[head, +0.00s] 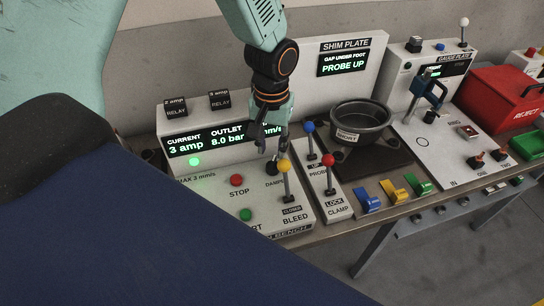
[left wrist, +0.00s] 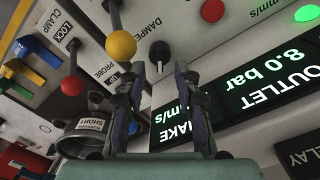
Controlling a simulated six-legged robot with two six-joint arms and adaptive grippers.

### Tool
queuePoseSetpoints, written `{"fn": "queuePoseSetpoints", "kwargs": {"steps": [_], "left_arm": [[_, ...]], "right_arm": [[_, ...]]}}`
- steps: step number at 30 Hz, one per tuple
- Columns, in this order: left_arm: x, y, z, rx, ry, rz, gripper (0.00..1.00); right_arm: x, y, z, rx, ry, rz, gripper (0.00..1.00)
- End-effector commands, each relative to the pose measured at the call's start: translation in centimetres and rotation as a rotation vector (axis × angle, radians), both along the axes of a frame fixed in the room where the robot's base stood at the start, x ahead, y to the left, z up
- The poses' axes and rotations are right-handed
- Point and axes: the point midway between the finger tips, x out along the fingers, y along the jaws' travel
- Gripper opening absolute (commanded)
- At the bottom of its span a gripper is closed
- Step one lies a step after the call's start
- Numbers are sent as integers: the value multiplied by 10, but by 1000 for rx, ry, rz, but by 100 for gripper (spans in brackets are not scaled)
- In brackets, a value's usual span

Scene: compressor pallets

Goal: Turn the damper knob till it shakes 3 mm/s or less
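The damper knob (left wrist: 160,54) is a small black knob with a pale pointer mark on the white bench panel, by the DAMPER label. In the head view the knob (head: 271,168) shows just below my fingers. My left gripper (left wrist: 159,68) is open, its two fingers apart with the knob between and beyond their tips; I cannot tell whether they touch it. In the head view my left gripper (head: 272,143) points down at the panel. The black display (head: 205,139) reads 3 amp and 8.0 bar; the shake number is hidden behind my gripper. My right gripper is out of view.
The yellow-topped bleed lever (head: 285,167) stands close to the knob. Red-topped (head: 328,160) and blue-topped (head: 309,127) levers stand to its right. A red stop button (head: 236,180) and a green button (head: 246,214) lie to its left. A dark bowl (head: 361,118) sits farther right.

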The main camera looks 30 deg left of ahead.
Motion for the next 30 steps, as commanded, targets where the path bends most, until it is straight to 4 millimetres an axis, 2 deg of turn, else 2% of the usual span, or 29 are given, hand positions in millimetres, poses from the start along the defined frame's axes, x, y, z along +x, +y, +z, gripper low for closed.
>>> {"fn": "queuePoseSetpoints", "kwargs": {"steps": [3,9,20,30], "left_arm": [[0,0,-21,0,2,-1,32],[1,0,-41,-1,-1,-1,32],[1,0,-45,-1,-2,-1,32],[1,0,-45,-1,-2,0,3]], "right_arm": [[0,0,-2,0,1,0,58],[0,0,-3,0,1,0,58],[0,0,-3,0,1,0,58],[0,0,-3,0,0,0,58]]}}
